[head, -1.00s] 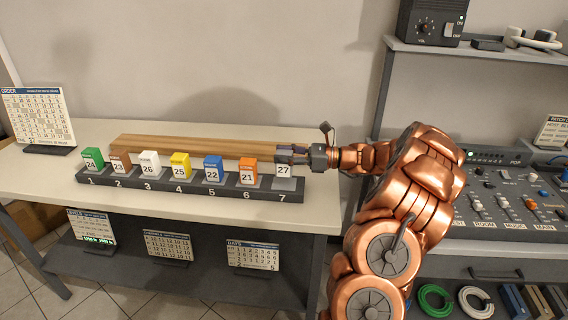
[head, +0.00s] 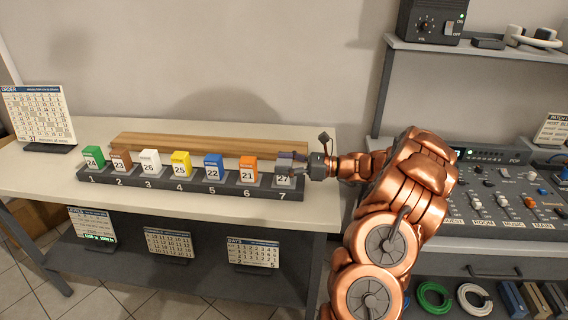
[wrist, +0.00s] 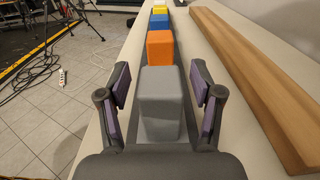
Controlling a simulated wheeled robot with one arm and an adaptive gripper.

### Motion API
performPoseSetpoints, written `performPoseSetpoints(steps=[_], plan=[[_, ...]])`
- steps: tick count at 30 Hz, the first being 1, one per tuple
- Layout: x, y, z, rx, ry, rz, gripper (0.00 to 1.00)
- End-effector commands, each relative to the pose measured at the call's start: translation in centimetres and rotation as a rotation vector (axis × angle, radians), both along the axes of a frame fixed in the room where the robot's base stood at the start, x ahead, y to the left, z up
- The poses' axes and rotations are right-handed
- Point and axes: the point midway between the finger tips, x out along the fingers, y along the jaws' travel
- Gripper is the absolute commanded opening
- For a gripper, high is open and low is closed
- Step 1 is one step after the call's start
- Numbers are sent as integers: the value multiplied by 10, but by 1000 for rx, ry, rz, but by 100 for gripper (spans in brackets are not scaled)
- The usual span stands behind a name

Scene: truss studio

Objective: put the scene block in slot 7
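The scene block, grey and marked 27 (head: 283,180), stands upright at slot 7, the right end of the dark numbered rack (head: 215,189). It also shows as a plain grey block in the wrist view (wrist: 162,108). My gripper (head: 290,163) reaches in from the right at the block's top. In the wrist view its purple-padded fingers (wrist: 161,80) are spread on both sides of the block, with a gap showing on each side. The fingers hide part of the block in the head view.
An orange block 21 (head: 248,172) stands at slot 6, and a blue block 22 (head: 213,168) at slot 5. Several more coloured blocks fill slots 1 to 4. A wooden beam (head: 200,146) lies behind the rack. A mixing desk (head: 505,200) is at right.

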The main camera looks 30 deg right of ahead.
Motion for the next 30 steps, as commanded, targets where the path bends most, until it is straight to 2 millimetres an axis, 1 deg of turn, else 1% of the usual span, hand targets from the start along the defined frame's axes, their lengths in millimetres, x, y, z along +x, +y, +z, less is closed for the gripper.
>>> performPoseSetpoints(steps=[9, 11, 14, 17, 24, 30], plan=[[0, 0, 3, 0, 0, 0, 66], [-3, -4, 2, -1, -1, -2, 66], [-12, -15, 2, 0, 0, -4, 66], [-24, -30, 1, -3, -2, -7, 66], [-55, -64, 1, -2, -1, -5, 66], [-72, -83, 2, -3, 0, -2, 66]])
